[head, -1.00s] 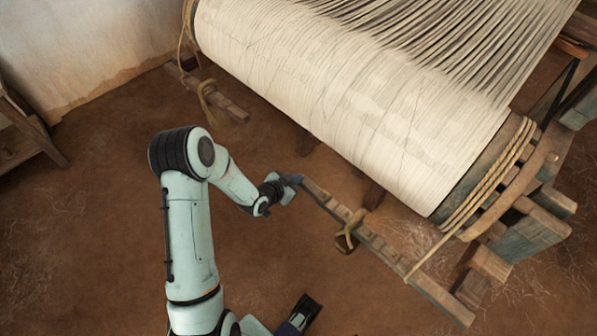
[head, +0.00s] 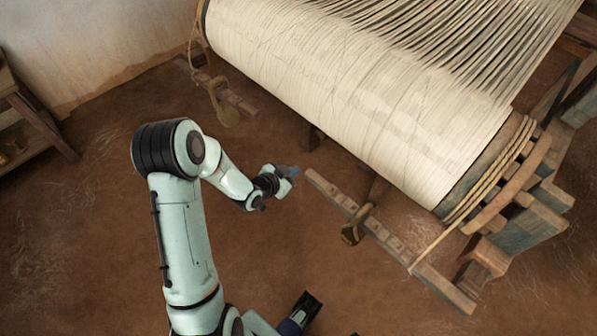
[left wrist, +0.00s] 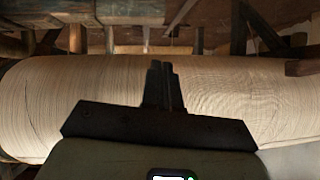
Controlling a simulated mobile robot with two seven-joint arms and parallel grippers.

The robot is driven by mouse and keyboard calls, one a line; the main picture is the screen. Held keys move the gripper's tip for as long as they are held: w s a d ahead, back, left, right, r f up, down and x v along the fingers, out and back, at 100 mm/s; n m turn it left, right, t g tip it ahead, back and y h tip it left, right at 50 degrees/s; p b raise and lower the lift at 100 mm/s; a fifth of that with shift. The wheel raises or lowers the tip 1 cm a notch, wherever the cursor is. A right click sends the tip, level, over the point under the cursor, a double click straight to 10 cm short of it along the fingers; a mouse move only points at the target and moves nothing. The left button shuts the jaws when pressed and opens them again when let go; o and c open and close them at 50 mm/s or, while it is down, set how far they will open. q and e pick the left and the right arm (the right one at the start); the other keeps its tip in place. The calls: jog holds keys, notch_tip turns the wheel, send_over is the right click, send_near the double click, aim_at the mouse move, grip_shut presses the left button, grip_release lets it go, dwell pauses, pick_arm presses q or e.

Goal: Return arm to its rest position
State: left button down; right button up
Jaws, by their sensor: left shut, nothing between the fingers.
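My left arm rises from the bottom left of the head view and bends over to the right. Its gripper (head: 292,171) is shut and empty, just left of the upper end of a notched wooden bar (head: 392,243), with a small gap between them. In the left wrist view the dark fingers (left wrist: 163,82) are together in front of the cream warp roll (left wrist: 225,95). A dark-tipped part of my own body (head: 303,308) shows at the bottom of the head view. Whether it is my right gripper is unclear.
The large warp roll (head: 340,90) fills the upper right, with a roped wooden wheel (head: 505,185) at its near end. A rope loop (head: 353,228) hangs on the bar. A wooden stand (head: 35,120) is at the left. The brown floor (head: 90,240) around my arm is clear.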

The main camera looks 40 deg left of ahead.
pick_arm(q)
jog(key=v, duration=0.4)
jog(key=shift+s+a+r, duration=0.2)
jog(key=shift+a+r, duration=0.05)
jog(key=shift+r, duration=0.1)
pick_arm(e)
jog(key=shift+r, duration=0.25)
pick_arm(q)
jog(key=s+d+f+n+g+h+p, duration=0.2)
jog(key=s+d+f+n+g+p, duration=0.15)
jog(key=d+f, duration=0.5)
pick_arm(e)
notch_tip(320, 180, up, 9)
jog(key=w+p, duration=0.2)
jog(key=p, duration=0.4)
jog(key=shift+a, duration=0.1)
jog(key=c, duration=0.3)
pick_arm(q)
jog(key=s+d+f+n+g+h, duration=0.1)
jog(key=s+d+f+g, duration=0.1)
jog(key=s+d+g, duration=0.2)
jog(key=s+d+f+n+g, duration=0.1)
jog(key=s+d+f+g, duration=0.2)
jog(key=s+d, duration=0.8)
jog(key=shift+s+d+f+g+h, duration=0.3)
jog(key=shift+s+g+h, duration=0.1)
jog(key=shift+s+g, duration=0.6)
